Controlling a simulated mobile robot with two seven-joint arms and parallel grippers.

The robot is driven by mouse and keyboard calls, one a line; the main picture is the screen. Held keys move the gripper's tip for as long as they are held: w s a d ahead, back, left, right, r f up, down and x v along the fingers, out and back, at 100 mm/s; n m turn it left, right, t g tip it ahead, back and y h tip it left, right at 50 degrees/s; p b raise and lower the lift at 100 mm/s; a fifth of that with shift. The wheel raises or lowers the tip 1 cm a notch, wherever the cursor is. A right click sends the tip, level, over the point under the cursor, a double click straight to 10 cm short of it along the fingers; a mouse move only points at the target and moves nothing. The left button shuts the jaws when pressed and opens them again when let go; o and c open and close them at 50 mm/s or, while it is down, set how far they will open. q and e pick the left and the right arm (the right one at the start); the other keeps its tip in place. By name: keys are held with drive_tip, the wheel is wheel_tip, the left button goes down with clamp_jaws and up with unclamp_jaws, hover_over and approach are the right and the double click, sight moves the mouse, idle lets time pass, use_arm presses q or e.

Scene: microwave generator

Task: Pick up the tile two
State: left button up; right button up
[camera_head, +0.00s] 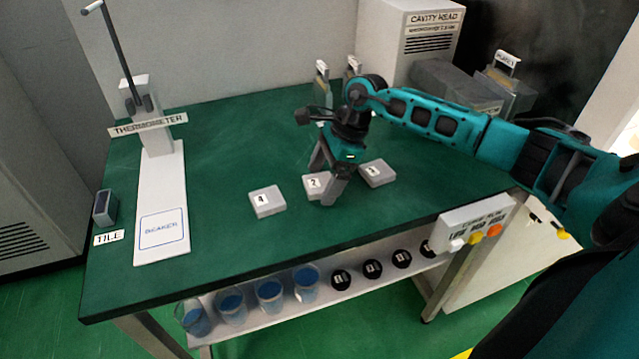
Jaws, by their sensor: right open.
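The tile two (312,182) is a small pale grey block with a "2" label, lying flat on the green table between tile 4 (267,202) and tile 3 (377,173). My right gripper (324,183) points down right at tile two, and its fingers hide part of it. The fingers are apart. I cannot tell whether they touch the tile. My left gripper is not in view.
Tile 3 lies close on the right of the gripper. A thermometer stand (162,200) with a beaker mark is at the left. A cavity head unit (420,38) stands at the back. Blue beakers (270,293) are on the lower shelf. The table's left middle is clear.

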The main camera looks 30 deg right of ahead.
drive_tip(key=c, duration=1.2)
drive_tip(key=shift+r, duration=0.1)
drive_tip(key=shift+c, duration=0.3)
drive_tip(key=shift+r, duration=0.1)
